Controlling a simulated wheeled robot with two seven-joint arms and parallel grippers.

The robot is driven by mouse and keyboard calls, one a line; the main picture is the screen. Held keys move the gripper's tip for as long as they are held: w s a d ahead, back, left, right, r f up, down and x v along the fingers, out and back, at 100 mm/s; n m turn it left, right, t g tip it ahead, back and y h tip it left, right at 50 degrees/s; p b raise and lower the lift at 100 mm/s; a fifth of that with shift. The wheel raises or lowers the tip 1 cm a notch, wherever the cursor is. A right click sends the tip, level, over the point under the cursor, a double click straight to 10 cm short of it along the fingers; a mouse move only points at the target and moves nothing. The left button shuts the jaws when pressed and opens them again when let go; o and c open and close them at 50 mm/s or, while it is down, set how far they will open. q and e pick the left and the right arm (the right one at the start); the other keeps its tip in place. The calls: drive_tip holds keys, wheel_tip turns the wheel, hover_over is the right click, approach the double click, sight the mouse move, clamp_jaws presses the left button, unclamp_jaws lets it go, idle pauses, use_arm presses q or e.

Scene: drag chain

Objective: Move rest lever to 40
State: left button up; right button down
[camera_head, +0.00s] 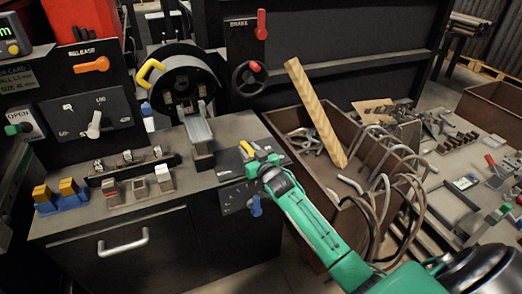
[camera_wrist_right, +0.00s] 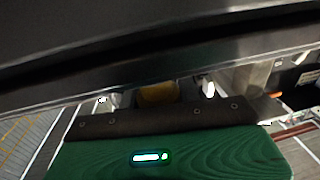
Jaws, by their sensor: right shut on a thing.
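No label reading "rest" is legible. My right gripper (camera_head: 252,160) is at the right front of the bench top, its jaws around a small yellow piece (camera_head: 247,148). In the right wrist view a yellow-orange piece (camera_wrist_right: 158,93) shows between the fingers; dark housing hides much of it. Just below my gripper, a blue-handled lever (camera_head: 255,205) sits on a dark dial panel (camera_head: 236,198) with small marks too small to read. A grey lever (camera_head: 94,125) stands on a numbered panel at left. My left gripper is out of view.
A brown crate (camera_head: 290,122) with a wooden plank (camera_head: 316,113) and bent hooks stands close right of my arm. A chuck (camera_head: 182,84), a grey block (camera_head: 198,129) and several small blocks (camera_head: 161,178) occupy the bench. A red-topped brake lever (camera_head: 261,25) is behind.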

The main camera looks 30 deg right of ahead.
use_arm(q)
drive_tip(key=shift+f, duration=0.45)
use_arm(e)
drive_tip(key=shift+d+m+h, duration=0.1)
drive_tip(key=shift+m+h, duration=0.4)
drive_tip(key=shift+h, duration=0.3)
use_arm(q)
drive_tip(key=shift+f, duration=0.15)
use_arm(e)
drive_tip(key=shift+f, duration=0.1)
drive_tip(key=c, duration=1.3)
unclamp_jaws()
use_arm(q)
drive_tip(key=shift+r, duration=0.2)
